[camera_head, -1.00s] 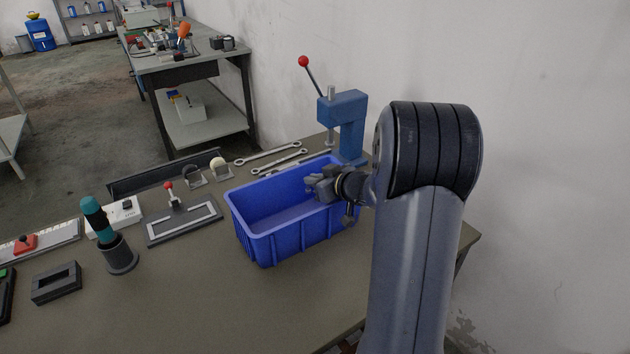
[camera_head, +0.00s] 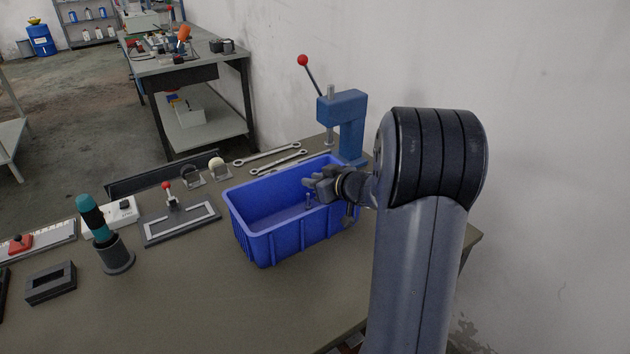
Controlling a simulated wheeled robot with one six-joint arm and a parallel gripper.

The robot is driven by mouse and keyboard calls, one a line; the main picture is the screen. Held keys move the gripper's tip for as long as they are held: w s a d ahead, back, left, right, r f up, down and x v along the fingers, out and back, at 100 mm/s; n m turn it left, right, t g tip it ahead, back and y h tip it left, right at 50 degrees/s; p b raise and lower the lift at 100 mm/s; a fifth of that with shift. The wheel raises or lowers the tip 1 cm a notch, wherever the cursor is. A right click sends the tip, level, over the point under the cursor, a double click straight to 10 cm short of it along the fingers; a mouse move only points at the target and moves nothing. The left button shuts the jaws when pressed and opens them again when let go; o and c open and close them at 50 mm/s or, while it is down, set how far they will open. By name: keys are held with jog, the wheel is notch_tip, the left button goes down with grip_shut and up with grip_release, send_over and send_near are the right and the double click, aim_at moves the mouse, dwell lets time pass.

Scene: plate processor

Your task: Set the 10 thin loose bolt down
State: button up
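A blue plastic bin (camera_head: 287,240) stands on the workbench, open at the top. My gripper (camera_head: 312,187) is over the right part of the bin, near its right wall, and points left. A small thin upright piece, likely the bolt (camera_head: 308,201), shows just below the fingertips, inside the bin's outline. I cannot tell whether the fingers touch it or whether it is apart from them. The fingers are small and dark here, so their opening is unclear. Part of the bin's floor is hidden by its near wall.
A blue press (camera_head: 346,120) with a red-knobbed lever stands behind the bin. Wrenches (camera_head: 275,156) lie beyond it. A lever fixture (camera_head: 182,222) and a teal-handled tool in a dark holder (camera_head: 105,238) are to the left. The bench front is clear.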

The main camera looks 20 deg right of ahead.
jog(key=shift+o, duration=0.8)
jog(key=shift+s+a+f, duration=0.1)
jog(key=shift+s+f, duration=0.05)
jog(key=shift+f, duration=0.4)
jog(key=shift+r, duration=0.1)
jog(key=r+p+v, duration=0.1)
jog(key=v, duration=1.1)
jog(key=shift+r+p, duration=0.3)
jog(key=shift+r, duration=0.05)
